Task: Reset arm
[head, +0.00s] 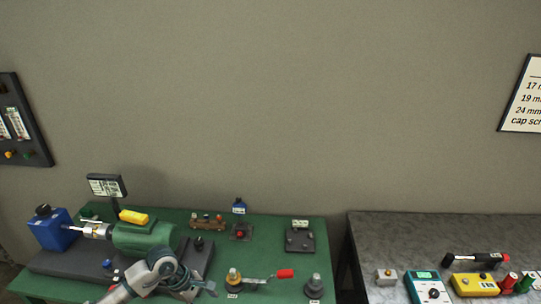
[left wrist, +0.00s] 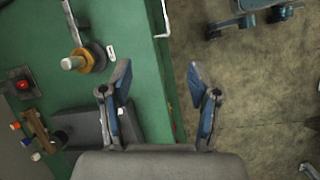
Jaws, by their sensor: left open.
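My left arm comes in at the lower left of the head view, and its gripper (head: 198,285) is over the front of the green bench (head: 160,296). In the left wrist view the left gripper (left wrist: 160,78) has its two blue-padded fingers spread wide with nothing between them. The green bench top (left wrist: 125,25) lies under the left finger and the floor (left wrist: 265,95) under the right finger. A clamp-like tool with a brass knob (left wrist: 72,62) is left of the fingers, apart from them. My right gripper is not in view.
A green motor-like machine (head: 145,237) with a blue box (head: 52,230) stands behind my arm. A red-handled lever tool (head: 262,279) and a dark knob post (head: 313,287) are to the right. A grey table (head: 430,232) with meters stands farther right, past a gap.

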